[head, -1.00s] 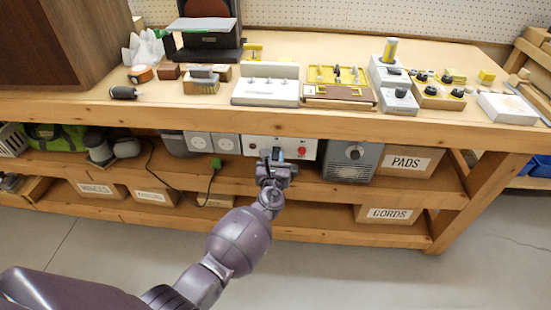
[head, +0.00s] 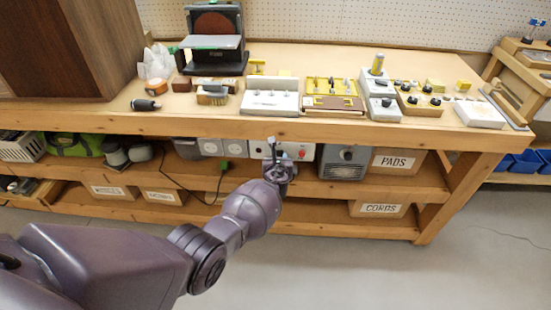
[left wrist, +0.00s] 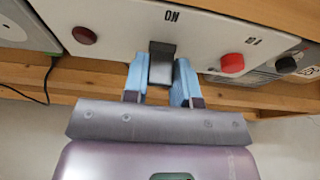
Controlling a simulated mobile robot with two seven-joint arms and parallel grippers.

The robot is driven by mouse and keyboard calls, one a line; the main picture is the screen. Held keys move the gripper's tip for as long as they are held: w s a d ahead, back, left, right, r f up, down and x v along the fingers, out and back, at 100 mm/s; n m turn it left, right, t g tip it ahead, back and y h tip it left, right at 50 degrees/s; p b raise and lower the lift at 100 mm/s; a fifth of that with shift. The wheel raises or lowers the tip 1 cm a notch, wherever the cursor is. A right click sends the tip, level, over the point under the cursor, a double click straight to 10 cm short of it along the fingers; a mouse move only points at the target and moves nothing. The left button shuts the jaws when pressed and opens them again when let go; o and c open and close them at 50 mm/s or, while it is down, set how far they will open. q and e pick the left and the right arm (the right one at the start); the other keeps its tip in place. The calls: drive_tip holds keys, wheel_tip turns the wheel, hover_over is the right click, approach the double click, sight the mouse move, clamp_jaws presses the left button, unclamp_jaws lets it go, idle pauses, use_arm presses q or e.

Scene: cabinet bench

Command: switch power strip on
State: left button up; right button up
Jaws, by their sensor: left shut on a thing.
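A white panel (head: 305,151) is set under the bench top; its face fills the top of the left wrist view (left wrist: 200,40). It carries a black switch (left wrist: 162,64) below the printed word ON, a dark red round light (left wrist: 84,35) on the left and a red knob (left wrist: 232,63) on the right. My left gripper (left wrist: 160,82) has its blue fingertips on both sides of the black switch, shut on it. In the head view the left gripper (head: 273,158) is in front of the panel and hides the switch. My right gripper is not in view.
Grey socket plates (head: 210,147) sit left of the panel and a grey box (head: 343,162) sits right of it. The bench edge (head: 250,130) runs just above the gripper. A green plug (head: 225,165) on a cord hangs to the left. The floor in front is clear.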

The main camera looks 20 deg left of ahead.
use_arm(q)
drive_tip(key=shift+w+r+g+p, duration=0.25)
drive_tip(key=shift+r+g+p, duration=0.25)
drive_tip(key=shift+r+p, duration=0.25)
drive_tip(key=shift+g+h+p, duration=0.3)
drive_tip(key=shift+g+p, duration=0.25)
drive_tip(key=shift+g, duration=0.05)
drive_tip(key=shift+a+g, duration=0.15)
drive_tip(key=shift+g, duration=0.75)
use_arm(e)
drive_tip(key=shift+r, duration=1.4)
use_arm(q)
drive_tip(key=shift+h, duration=0.3)
drive_tip(key=shift+g, duration=0.5)
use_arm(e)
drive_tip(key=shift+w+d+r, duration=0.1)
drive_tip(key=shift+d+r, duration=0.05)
use_arm(q)
drive_tip(key=o, duration=0.9)
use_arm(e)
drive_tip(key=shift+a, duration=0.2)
use_arm(q)
drive_tip(key=shift+s, duration=0.1)
drive_tip(key=shift+r, duration=0.1)
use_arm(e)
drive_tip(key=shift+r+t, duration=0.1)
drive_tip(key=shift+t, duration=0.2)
